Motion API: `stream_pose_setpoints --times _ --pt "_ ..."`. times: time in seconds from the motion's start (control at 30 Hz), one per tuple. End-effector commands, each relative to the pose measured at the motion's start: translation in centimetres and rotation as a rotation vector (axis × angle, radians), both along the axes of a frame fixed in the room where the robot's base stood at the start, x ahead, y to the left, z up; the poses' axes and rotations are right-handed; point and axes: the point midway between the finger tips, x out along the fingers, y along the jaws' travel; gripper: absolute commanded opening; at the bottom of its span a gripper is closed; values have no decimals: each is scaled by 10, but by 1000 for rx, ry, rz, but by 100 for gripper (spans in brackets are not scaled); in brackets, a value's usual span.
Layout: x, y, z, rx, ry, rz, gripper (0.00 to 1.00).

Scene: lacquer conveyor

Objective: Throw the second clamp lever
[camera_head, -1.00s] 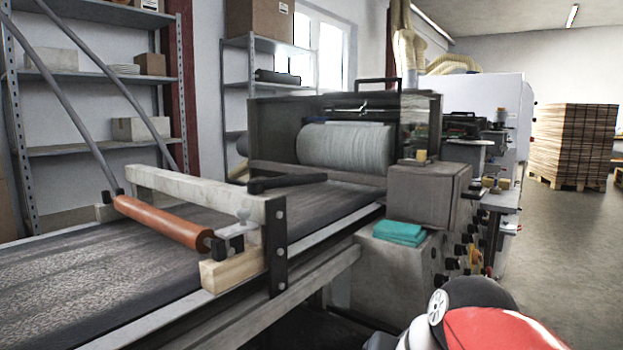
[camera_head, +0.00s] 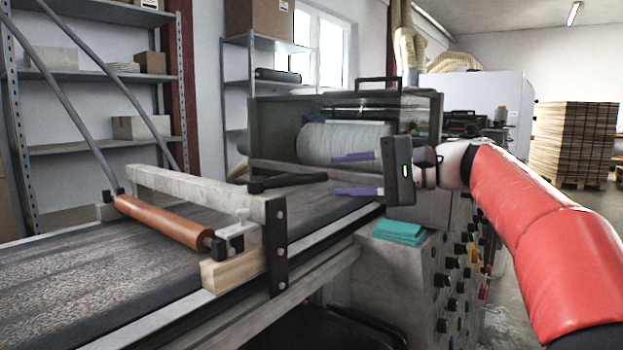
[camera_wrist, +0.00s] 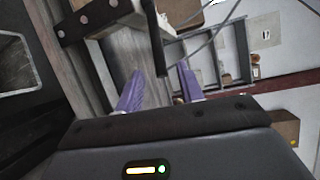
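A black clamp lever (camera_head: 285,182) lies nearly flat at the right end of the pale crossbeam (camera_head: 200,190), its handle reaching right over the conveyor. My gripper (camera_head: 345,174) is open and empty, its purple fingers pointing left, to the right of the lever's handle end. In the wrist view the lever (camera_wrist: 153,38) hangs down from the top edge, with its end ahead of the gap between my spread fingers (camera_wrist: 159,90). I see no contact. I cannot make out a second black lever.
An orange roller (camera_head: 165,221) lies along the beam, and a black bolted bracket (camera_head: 276,245) stands at its near end. The machine housing with a white roller (camera_head: 343,143) is behind my gripper. A teal cloth (camera_head: 400,232) lies on the side cabinet.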

Motion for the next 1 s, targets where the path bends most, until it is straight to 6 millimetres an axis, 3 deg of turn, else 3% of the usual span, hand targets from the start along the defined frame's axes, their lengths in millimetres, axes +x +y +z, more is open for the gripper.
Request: stream_pose_setpoints --times 0.2,0.4,0.77,1.0 --pt "8 37 -5 -3 1 4 38" --pt "15 59 -9 -4 1 2 38" --pt "17 64 -10 -4 0 -1 38" --pt "17 64 -10 -4 0 -1 6"
